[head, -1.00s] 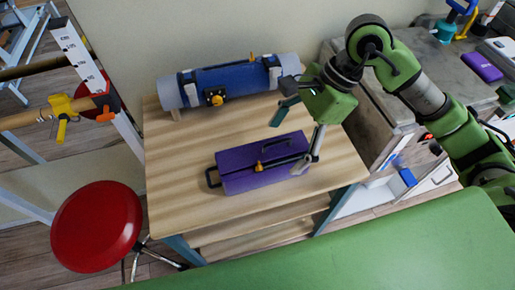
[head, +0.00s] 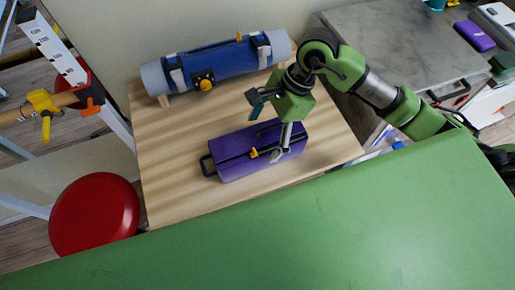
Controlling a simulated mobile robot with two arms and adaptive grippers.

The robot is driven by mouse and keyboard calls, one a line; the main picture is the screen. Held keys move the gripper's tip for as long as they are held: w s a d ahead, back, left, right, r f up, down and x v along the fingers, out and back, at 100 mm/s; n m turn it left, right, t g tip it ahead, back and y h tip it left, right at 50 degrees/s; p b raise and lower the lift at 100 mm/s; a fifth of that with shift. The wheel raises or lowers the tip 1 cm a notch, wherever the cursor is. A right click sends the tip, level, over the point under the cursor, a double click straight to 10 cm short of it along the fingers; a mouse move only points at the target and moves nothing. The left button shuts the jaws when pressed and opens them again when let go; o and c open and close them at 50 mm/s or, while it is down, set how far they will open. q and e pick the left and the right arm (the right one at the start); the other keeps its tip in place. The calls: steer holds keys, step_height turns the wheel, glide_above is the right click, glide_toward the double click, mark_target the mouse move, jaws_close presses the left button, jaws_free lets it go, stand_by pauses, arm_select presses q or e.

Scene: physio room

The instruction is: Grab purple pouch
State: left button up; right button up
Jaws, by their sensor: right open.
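The purple pouch (head: 233,167) is a long boxy case with a dark loop handle at its left end and a small yellow buckle on top. It lies on the wooden table (head: 170,200). My right gripper (head: 270,127) is open above its right part. One finger is over the far side and the other reaches down in front, overlapping the pouch in the picture. I cannot tell whether it touches. My left gripper is not in view.
A blue and grey roll (head: 222,63) lies at the table's back. A green padded surface (head: 330,225) fills the front. A red stool (head: 93,215) stands at left. A grey counter (head: 400,40) at right carries another small purple item (head: 474,36).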

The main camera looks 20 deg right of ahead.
steer(key=p+x, duration=0.1)
steer(key=x, duration=0.3)
steer(key=shift+w+a, duration=0.1)
steer(key=shift+a, duration=0.1)
steer(key=c, duration=1.4)
steer(key=shift+c, duration=0.2)
